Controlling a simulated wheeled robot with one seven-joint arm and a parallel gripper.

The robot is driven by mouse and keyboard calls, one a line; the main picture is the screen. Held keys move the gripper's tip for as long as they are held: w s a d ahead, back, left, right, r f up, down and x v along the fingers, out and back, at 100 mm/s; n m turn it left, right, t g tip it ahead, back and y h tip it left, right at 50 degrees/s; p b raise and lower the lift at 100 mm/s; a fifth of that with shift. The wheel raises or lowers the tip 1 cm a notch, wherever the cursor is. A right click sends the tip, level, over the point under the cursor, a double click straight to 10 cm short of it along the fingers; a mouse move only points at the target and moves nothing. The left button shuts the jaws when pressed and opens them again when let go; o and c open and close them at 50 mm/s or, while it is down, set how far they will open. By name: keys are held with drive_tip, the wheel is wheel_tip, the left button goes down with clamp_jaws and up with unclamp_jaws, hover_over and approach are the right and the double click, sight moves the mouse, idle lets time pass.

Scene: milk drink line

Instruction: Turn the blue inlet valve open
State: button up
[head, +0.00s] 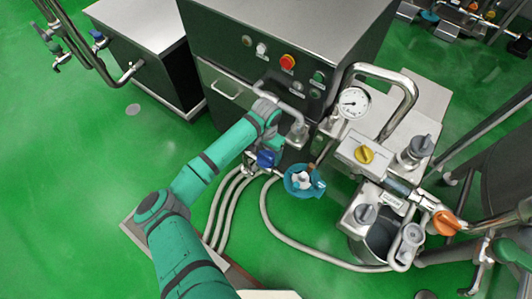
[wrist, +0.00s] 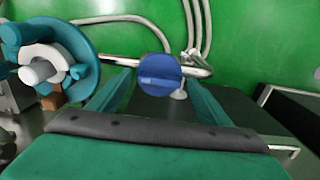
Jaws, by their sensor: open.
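The blue valve (head: 266,158) sits on a pipe low in front of the steel cabinet, just beyond the end of my arm in the head view. In the wrist view its round blue knob (wrist: 158,72) shows face-on with a faint raised bar across it. My gripper (wrist: 160,88) is open, with one teal finger on each side of the knob in that view. I cannot tell whether the fingers touch it. The lower part of the knob and its stem are partly hidden. In the head view my arm hides much of the gripper.
A teal round fitting with a white centre (head: 303,181) is close to the right of the valve. Grey hoses (head: 228,205) run along the green floor below. The steel cabinet (head: 290,30) stands behind, and a pressure gauge (head: 353,102) and yellow knob (head: 364,154) are at right.

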sight(266, 155)
wheel_tip(266, 155, up, 11)
idle(0.5)
drive_tip(key=shift+f, duration=0.1)
idle(0.3)
